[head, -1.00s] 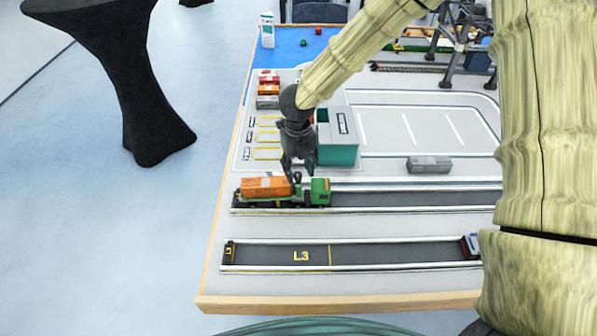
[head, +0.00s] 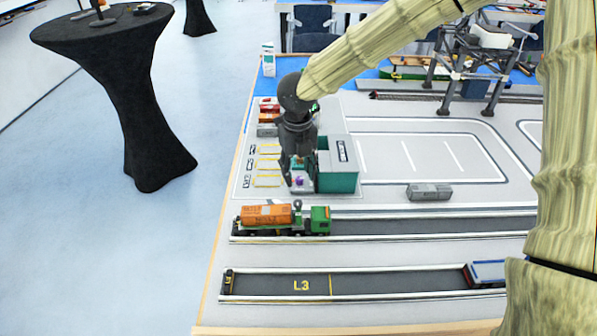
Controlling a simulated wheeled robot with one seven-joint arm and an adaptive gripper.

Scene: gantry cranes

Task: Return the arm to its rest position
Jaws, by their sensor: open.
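My gripper (head: 299,182) hangs in the left middle of the head view, at the end of my arm. It is open and appears empty, though its fingers are small here. It is beside the left face of the teal, grey-roofed building (head: 339,178). A small purple spot shows between the fingers; I cannot tell what it is.
A grey block (head: 429,191) lies right of the building. Small containers (head: 268,117) stand behind the gripper. A gantry crane (head: 468,65) stands at the back right. The lower lane marked L3 (head: 301,285) is mostly clear. A black tall table (head: 125,75) stands on the floor at left.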

